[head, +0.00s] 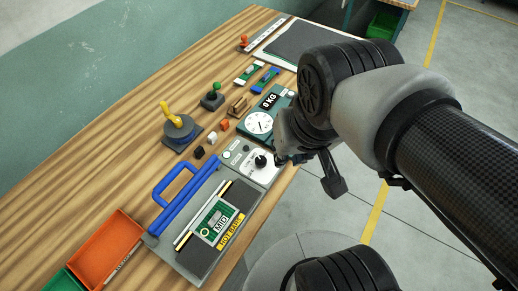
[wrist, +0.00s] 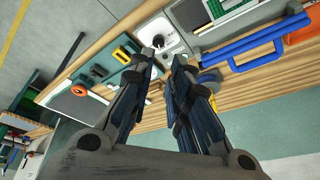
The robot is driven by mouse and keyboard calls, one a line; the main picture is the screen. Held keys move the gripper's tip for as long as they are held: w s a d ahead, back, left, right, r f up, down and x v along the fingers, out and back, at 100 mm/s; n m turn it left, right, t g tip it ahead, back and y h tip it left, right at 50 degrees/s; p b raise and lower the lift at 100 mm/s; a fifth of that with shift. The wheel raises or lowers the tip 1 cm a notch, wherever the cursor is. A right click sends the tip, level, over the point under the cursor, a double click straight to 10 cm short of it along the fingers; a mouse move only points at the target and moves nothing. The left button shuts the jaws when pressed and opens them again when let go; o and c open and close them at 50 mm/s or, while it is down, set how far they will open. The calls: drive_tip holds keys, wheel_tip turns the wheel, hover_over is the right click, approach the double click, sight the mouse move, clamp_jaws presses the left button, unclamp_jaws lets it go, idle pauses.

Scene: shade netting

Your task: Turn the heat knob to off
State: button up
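The heat knob (head: 261,161) is a small black knob on a pale dial plate at the head of the hot bar unit (head: 190,262). A card on the unit reads MID, above a yellow HOT BAR label. The knob's pointer is too small to read. In the wrist view the black knob (wrist: 158,41) shows on its white plate, just beyond my left-hand fingertip. My gripper (wrist: 166,58) is open, its fingers apart with nothing between them. In the head view one fingertip is close to the right of the knob; I cannot tell whether it touches.
A blue handle (head: 174,199) stands along the unit's left side. A green scale (head: 268,108) reading 0 KG is just behind the knob. A yellow-handled device (head: 180,128) and small blocks stand left. An orange bin (head: 104,250) is front left. The bench edge is right.

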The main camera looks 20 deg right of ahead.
sight(261, 160)
drive_tip(key=o, duration=0.5)
drive_tip(key=w+m+p, duration=0.1)
drive_tip(key=w, duration=0.2)
drive_tip(key=w+f+m+g+p, duration=0.1)
drive_tip(key=w+m, duration=0.1)
drive_tip(key=w, duration=0.2)
drive_tip(key=w+f+m+g+p, duration=0.1)
drive_tip(key=w+m+p, duration=0.1)
drive_tip(key=w, duration=0.2)
drive_tip(key=shift+f, duration=0.15)
drive_tip(key=shift+o, duration=1.2)
drive_tip(key=w+f+m+g+p, duration=0.1)
drive_tip(key=w+f+m+p, duration=0.2)
drive_tip(key=w+f, duration=0.3)
wheel_tip(261, 160, down, 3)
drive_tip(key=shift+w+f+m+g, duration=0.1)
drive_tip(key=shift+w+m+g, duration=0.3)
drive_tip(key=shift+m, duration=0.5)
wheel_tip(261, 160, down, 18)
drive_tip(key=b, duration=0.2)
drive_tip(key=shift+w+f+b, duration=0.1)
drive_tip(key=shift+b, duration=0.2)
drive_tip(key=c, duration=1)
